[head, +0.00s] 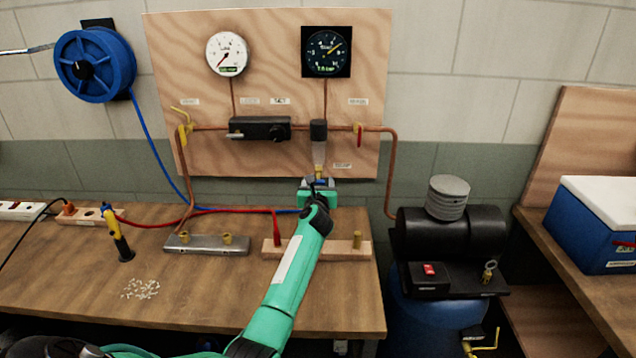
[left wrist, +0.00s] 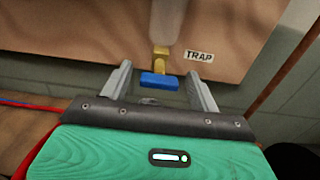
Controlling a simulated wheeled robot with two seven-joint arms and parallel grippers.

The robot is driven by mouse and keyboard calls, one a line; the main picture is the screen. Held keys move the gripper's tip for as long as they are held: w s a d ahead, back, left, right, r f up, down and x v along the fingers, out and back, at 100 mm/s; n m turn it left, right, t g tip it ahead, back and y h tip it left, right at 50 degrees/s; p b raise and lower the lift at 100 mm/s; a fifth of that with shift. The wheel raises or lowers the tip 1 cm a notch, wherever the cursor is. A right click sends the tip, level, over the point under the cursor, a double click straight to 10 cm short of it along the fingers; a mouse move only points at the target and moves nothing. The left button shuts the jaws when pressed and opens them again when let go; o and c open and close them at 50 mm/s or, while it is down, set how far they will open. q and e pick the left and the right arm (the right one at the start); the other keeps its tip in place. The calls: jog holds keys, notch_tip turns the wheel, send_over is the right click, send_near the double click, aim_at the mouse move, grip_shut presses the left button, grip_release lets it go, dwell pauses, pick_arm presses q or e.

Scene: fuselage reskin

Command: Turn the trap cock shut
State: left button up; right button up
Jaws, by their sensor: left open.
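The trap cock has a blue handle (left wrist: 159,81) on a brass stem (left wrist: 161,58), under the clear trap bowl (head: 318,155) on the plywood board. The handle lies crosswise in the left wrist view, beside the TRAP label (left wrist: 199,56). My left gripper (left wrist: 159,73) is open, with one finger on each side of the blue handle and a visible gap to both. In the head view my left gripper (head: 319,184) is at the cock below the bowl and hides most of it. My right gripper is not in view.
The plywood board (head: 280,90) carries two gauges, copper pipes, a yellow-handled valve (head: 184,130) and a red-handled valve (head: 359,134). A wooden block (head: 340,250) and a metal manifold (head: 207,245) lie on the workbench below. A compressor (head: 450,235) stands at the right.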

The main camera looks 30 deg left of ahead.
pick_arm(q)
jog(key=shift+w+a, duration=0.25)
jog(key=shift+w, duration=0.1)
jog(key=c, duration=1)
